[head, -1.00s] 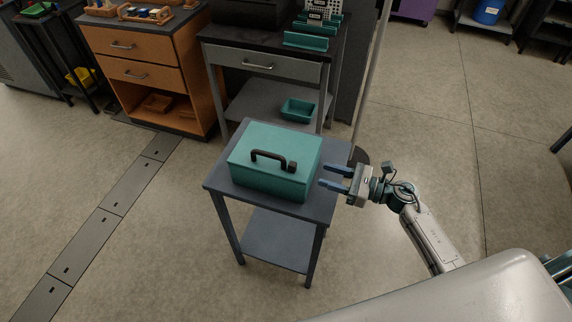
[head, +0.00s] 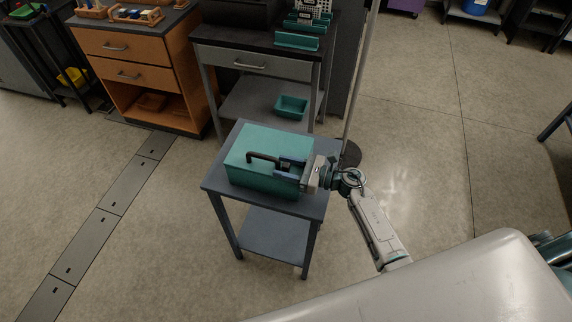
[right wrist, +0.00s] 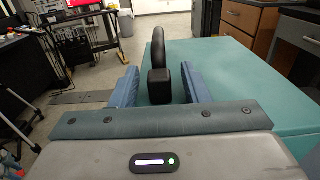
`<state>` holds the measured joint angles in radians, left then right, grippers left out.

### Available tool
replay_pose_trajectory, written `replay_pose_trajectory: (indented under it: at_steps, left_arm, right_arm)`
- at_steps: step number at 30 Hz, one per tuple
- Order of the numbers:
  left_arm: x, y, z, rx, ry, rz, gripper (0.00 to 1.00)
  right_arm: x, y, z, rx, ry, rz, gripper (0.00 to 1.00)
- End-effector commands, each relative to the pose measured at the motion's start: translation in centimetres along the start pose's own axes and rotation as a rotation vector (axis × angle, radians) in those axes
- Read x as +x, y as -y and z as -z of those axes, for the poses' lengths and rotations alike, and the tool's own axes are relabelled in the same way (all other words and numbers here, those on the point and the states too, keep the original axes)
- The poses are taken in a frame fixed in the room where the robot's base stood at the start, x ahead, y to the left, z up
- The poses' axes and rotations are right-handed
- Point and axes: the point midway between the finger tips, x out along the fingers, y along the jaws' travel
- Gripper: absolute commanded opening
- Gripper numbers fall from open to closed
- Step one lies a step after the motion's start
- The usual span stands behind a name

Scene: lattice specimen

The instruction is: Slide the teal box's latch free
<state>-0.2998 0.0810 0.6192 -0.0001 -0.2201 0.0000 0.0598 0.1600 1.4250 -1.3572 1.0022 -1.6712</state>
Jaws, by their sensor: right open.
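The teal box (head: 256,149) sits on a small grey table, with a black handle (head: 262,157) on its lid. In the right wrist view the box's teal lid (right wrist: 225,75) fills the right side, and the handle (right wrist: 161,46) is seen end-on. A black block, seemingly the latch (right wrist: 160,86), stands at the handle's near end. My right gripper (head: 282,168) is open over the lid's right part. In the right wrist view its blue fingers (right wrist: 160,87) stand on either side of the black block, with gaps showing. My left gripper is not in view.
The small grey table (head: 231,200) has a narrow bare margin around the box. Behind it stands a grey workbench (head: 255,62) with a teal tray (head: 291,107) on its lower shelf. An orange drawer cabinet (head: 130,60) stands at back left. Floor on both sides is clear.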

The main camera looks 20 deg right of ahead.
Motion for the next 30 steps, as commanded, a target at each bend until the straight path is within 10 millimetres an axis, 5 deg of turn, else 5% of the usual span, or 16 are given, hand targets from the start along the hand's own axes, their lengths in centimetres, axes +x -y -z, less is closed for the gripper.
replay_pose_trajectory:
  at_steps: [4,11,30]
  left_arm:
    - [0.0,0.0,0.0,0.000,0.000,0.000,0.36]
    - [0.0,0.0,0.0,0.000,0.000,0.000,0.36]
    - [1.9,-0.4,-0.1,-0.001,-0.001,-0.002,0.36]
  right_arm:
    - [0.0,0.0,0.0,0.000,0.000,0.000,0.42]
    - [0.0,0.0,0.0,0.001,0.000,0.000,0.00]
    - [-2.5,0.0,0.0,0.001,0.000,0.000,0.00]
